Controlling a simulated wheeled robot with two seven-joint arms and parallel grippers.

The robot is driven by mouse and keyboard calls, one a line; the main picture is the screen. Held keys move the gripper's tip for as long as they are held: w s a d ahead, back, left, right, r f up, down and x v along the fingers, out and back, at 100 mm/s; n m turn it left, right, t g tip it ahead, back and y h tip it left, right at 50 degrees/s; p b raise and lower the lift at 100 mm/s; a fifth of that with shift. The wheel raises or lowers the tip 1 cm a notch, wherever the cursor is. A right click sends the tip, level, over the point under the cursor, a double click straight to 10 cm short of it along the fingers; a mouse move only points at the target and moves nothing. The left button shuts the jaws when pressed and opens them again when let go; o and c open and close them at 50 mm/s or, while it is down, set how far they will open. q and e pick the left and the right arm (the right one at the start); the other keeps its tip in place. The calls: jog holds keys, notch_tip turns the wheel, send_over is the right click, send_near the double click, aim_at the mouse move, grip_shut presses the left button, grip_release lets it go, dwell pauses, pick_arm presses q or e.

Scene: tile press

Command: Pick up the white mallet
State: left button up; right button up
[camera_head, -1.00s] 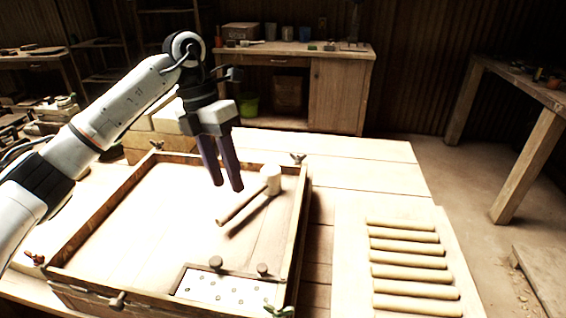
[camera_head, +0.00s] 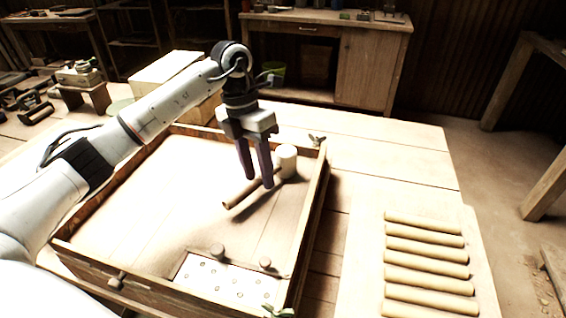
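The white mallet has a pale cylindrical head (camera_head: 286,160) and a light wooden handle (camera_head: 238,196). It lies in the shallow wooden tray frame (camera_head: 313,205), near its right side, with the handle pointing to the lower left. My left gripper (camera_head: 257,184) points down over the handle, close to the head. Its two dark fingers are apart with a gap between them, and they hide part of the handle. I cannot tell whether the fingers touch the handle. My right gripper is not in view.
A perforated plate with two knobs (camera_head: 222,283) lies at the tray's front. Several wooden rods (camera_head: 428,256) lie on a board at the right. Wooden blocks (camera_head: 172,80) stand behind the tray. The tabletop (camera_head: 390,160) behind the rods is clear.

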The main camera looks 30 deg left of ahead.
pick_arm(q)
jog(key=shift+d+f, duration=0.1)
jog(key=shift+f, duration=0.3)
jog(key=shift+c, duration=0.4)
grip_shut()
jog(key=shift+w+r, duration=0.1)
